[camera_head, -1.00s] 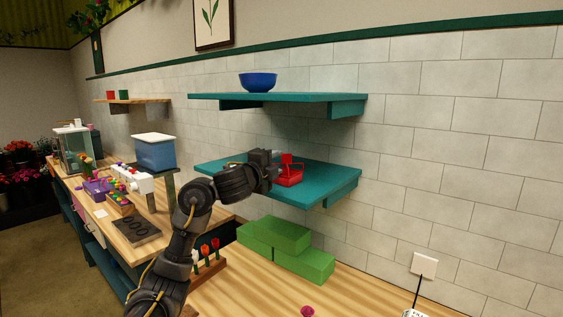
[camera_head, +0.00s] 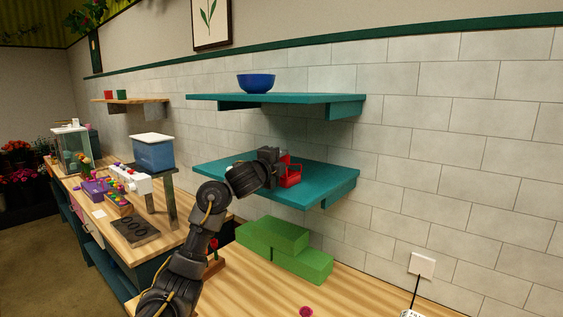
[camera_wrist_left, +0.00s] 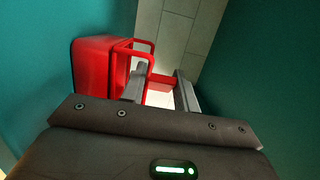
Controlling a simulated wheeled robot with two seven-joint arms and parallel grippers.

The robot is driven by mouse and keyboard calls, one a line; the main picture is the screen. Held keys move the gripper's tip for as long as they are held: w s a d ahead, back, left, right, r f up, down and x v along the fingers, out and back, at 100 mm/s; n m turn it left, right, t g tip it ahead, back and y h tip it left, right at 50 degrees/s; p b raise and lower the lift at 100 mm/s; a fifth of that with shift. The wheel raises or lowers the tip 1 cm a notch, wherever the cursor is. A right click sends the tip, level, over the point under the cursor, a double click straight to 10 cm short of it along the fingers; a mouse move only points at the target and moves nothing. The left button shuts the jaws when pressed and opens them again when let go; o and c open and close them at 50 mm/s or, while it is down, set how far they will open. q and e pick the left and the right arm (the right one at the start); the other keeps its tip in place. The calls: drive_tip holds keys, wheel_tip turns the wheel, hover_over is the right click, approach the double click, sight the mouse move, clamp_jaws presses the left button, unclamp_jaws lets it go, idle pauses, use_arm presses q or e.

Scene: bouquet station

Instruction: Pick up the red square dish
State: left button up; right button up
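The red square dish (camera_head: 292,178) sits on the lower teal shelf (camera_head: 325,185), partly hidden behind my left gripper in the head view. In the left wrist view the dish (camera_wrist_left: 90,66) stands at the left, with a red handle loop reaching right. My left gripper (camera_head: 284,160) is at the dish. In the left wrist view its two grey fingers (camera_wrist_left: 162,90) are apart, with part of the red handle showing between them. I cannot tell whether a finger touches it. My right gripper is not in view.
An upper teal shelf (camera_head: 225,97) with a blue bowl (camera_head: 256,83) hangs above my left gripper. Green blocks (camera_head: 285,248) lie on the wooden counter below the lower shelf. The tiled wall is close behind. The lower shelf's right part is clear.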

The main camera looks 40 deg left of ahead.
use_arm(q)
drive_tip(key=o, duration=0.7)
drive_tip(key=shift+o, duration=0.2)
drive_tip(key=shift+s, duration=0.15)
drive_tip(key=s+d, duration=0.2)
drive_tip(key=s, duration=0.8)
drive_tip(key=shift+s, duration=0.2)
